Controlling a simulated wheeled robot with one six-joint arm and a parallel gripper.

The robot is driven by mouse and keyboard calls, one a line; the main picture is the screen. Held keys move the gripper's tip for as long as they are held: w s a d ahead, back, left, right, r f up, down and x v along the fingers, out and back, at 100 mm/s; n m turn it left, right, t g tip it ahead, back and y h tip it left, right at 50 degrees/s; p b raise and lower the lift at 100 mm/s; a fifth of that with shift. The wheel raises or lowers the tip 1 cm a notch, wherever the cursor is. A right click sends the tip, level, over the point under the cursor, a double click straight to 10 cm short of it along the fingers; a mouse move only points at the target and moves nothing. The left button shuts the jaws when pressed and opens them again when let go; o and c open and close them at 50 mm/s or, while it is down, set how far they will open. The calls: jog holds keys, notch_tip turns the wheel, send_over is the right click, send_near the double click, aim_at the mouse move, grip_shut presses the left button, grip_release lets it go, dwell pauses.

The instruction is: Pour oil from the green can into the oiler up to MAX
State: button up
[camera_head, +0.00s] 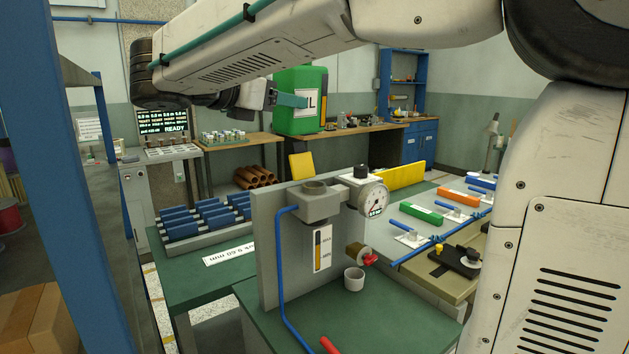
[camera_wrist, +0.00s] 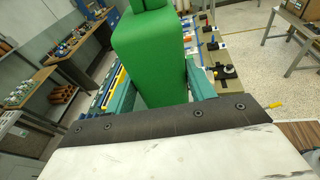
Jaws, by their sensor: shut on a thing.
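The green can (camera_head: 297,78) hangs upright in my gripper (camera_head: 292,100), whose teal finger covers part of its white label. In the wrist view the can (camera_wrist: 150,60) fills the space between the two teal fingers (camera_wrist: 158,92). In the head view the can appears above and behind the oiler (camera_head: 315,190), apart from it. The oiler is a grey block with a round opening on top, fixed to a grey panel. Below it is a level window (camera_head: 322,249) with MAX and MIN marks; its exact level is too small to read. The can's spout is not clearly visible.
A round gauge (camera_head: 374,199) stands right of the oiler. A brass valve with a red handle (camera_head: 369,260) and a small cup (camera_head: 354,279) sit lower. A blue tube (camera_head: 282,270) runs down the left. A blue post (camera_head: 60,180) stands at far left.

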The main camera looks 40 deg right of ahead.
jog(key=shift+s, duration=0.15)
jog(key=shift+r+n, duration=0.15)
jog(key=shift+n, duration=0.15)
jog(key=shift+r, duration=3.3)
jog(key=shift+s+d, duration=0.1)
jog(key=shift+s, duration=0.05)
